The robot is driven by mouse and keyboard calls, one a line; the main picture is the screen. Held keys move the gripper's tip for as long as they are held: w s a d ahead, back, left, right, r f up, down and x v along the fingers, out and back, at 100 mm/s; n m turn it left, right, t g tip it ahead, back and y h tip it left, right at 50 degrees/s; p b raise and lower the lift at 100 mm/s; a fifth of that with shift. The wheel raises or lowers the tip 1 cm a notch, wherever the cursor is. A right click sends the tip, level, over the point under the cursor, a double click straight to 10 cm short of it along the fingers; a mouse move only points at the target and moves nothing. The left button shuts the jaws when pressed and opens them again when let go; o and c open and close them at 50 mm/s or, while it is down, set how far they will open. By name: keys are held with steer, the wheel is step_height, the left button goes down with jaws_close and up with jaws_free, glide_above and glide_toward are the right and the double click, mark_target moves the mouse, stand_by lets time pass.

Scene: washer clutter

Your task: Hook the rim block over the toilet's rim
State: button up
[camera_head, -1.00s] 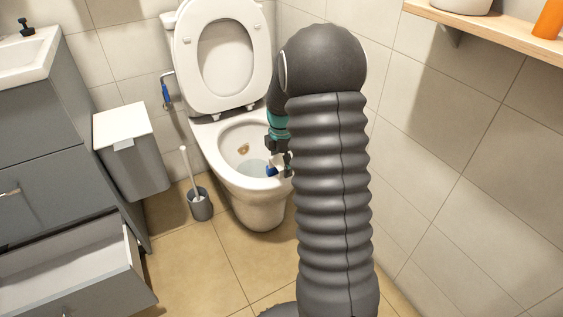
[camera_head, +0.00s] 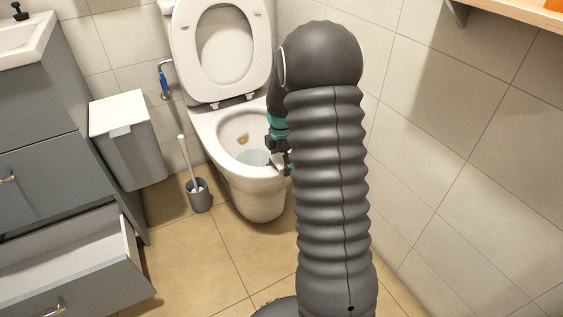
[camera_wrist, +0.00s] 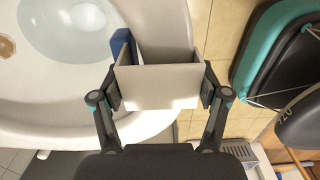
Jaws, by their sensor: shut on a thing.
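The white toilet (camera_head: 262,190) stands at the back with its lid and seat up. Its open bowl rim (camera_wrist: 60,118) also shows in the wrist view. The rim block, a pale grey-white hook (camera_wrist: 158,88) with a blue block (camera_wrist: 121,45) on its left, is between my gripper's fingers (camera_wrist: 160,92). My gripper is shut on it. In the wrist view it overlaps the rim's edge; I cannot tell whether it touches or straddles the rim. In the head view my gripper (camera_head: 283,160) is at the bowl's right side, partly hidden by my arm.
A toilet brush in its holder (camera_head: 200,196) stands left of the toilet, beside a grey bin with a white lid (camera_head: 119,114). The grey cabinet's bottom drawer (camera_head: 70,255) is open. A tiled wall is on the right, with a wooden shelf (camera_head: 520,10) above.

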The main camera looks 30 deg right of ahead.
steer(key=shift+s+f, duration=0.4)
steer(key=o, duration=1.7)
steer(key=shift+w+r, duration=0.1)
steer(key=shift+w, duration=0.05)
steer(key=shift+r, duration=0.1)
steer(key=shift+r, duration=0.25)
step_height(320, 180, up, 11)
steer(key=shift+r, duration=0.15)
